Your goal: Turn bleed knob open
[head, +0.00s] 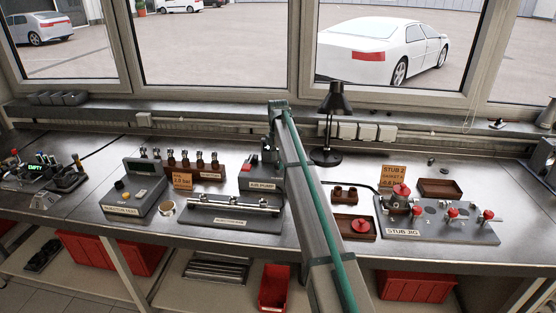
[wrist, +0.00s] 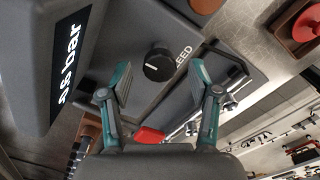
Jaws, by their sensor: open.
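In the wrist view, a round black bleed knob (wrist: 158,65) with a white pointer mark sits on a dark grey housing (wrist: 120,45). Part of its label shows as "EED". My gripper (wrist: 160,82) is open, with one teal finger to each side of the knob in the picture. I see gaps on both sides and no contact; I cannot tell if the fingertips reach down around it. In the head view, the air pump (head: 262,184) stands on the bench, partly behind my arm. The knob cannot be made out there.
In the wrist view, a display box (wrist: 60,60) reading in bar rises close to the left finger. A red part (wrist: 149,135) lies below the knob. In the head view, the injector rail (head: 232,208) is in front of the pump and the stub jig (head: 425,233) is to the right.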

